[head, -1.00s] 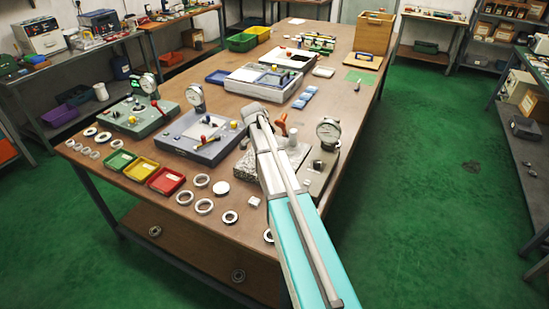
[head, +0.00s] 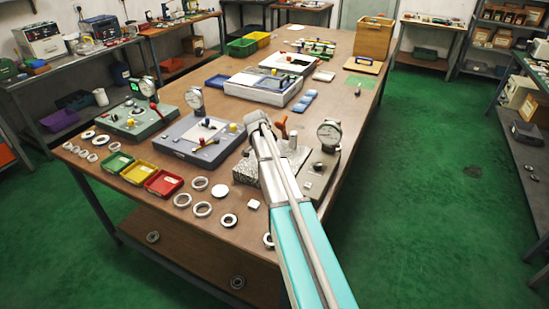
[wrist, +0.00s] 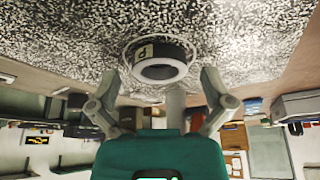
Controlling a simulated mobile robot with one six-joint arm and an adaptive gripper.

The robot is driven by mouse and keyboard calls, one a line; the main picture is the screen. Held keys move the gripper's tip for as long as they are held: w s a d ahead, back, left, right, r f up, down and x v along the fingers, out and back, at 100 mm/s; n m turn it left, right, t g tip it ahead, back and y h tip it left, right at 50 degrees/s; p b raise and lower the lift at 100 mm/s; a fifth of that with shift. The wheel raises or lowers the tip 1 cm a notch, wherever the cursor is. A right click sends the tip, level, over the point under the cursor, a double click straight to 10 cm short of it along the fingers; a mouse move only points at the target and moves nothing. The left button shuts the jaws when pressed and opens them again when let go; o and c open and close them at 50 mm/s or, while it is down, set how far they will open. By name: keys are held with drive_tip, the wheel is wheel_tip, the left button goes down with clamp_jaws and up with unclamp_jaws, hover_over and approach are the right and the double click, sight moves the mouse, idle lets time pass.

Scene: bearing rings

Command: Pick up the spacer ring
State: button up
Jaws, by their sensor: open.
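In the wrist view a dark ring with a pale rim and a small label, seemingly the spacer ring (wrist: 160,64), is on a speckled granite surface (wrist: 70,40). My gripper (wrist: 161,88) is open, one finger on each side below the ring in the picture. The fingers look apart from the ring and nothing is held. In the head view the speckled granite block (head: 243,171) shows beside my arm. My arm hides the ring and my gripper there.
A dial gauge stand (head: 329,135) is right of the block. A grey-blue fixture (head: 185,150) stands to its left. Green, yellow and red trays (head: 164,183) and several loose rings (head: 203,209) lie toward the front. The front right table edge is close to my arm.

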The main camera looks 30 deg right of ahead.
drive_tip(key=c, duration=1.2)
drive_tip(key=shift+c, duration=0.2)
drive_tip(key=shift+r, duration=0.1)
wheel_tip(320, 180, up, 3)
drive_tip(key=p, duration=0.3)
drive_tip(key=s+d+r+p, duration=0.8)
drive_tip(key=s+r+p, duration=0.1)
drive_tip(key=s+p, duration=0.1)
drive_tip(key=shift+s+d+r, duration=0.35)
drive_tip(key=shift+s+r, duration=0.05)
drive_tip(key=shift+s, duration=0.1)
